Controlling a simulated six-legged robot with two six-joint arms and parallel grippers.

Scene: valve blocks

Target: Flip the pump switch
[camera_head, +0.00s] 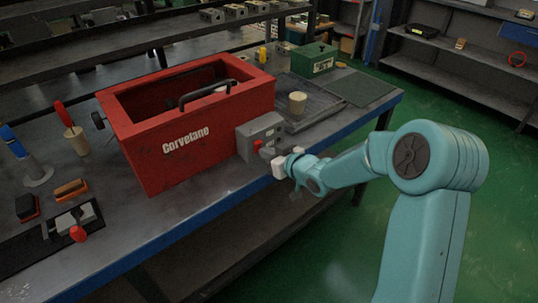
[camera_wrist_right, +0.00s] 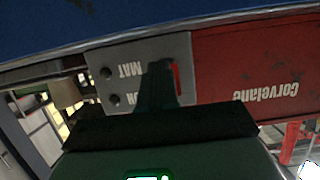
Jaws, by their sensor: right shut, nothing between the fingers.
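A red open-topped box (camera_head: 160,155) with "Corvelane" lettering stands on the bench. A small grey switch box (camera_head: 262,131) sits at its right end, with a small red part (camera_head: 257,145) low on its face. The wrist view shows the grey panel (camera_wrist_right: 122,62) upside down, with partly hidden lettering and a red switch part (camera_wrist_right: 177,79). My right gripper (camera_head: 279,167) is shut and empty, just in front of the grey box's lower face. In the wrist view my dark gripper (camera_wrist_right: 160,70) overlaps the panel beside the red part; I cannot tell whether they touch. My left gripper is out of view.
A green box (camera_head: 313,62) and a beige cup (camera_head: 297,103) stand behind the switch box. A red-knobbed valve block (camera_head: 78,222) and brushes (camera_head: 70,190) lie at the left. The blue bench edge (camera_head: 180,228) runs below my right gripper. Open green floor lies at the right.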

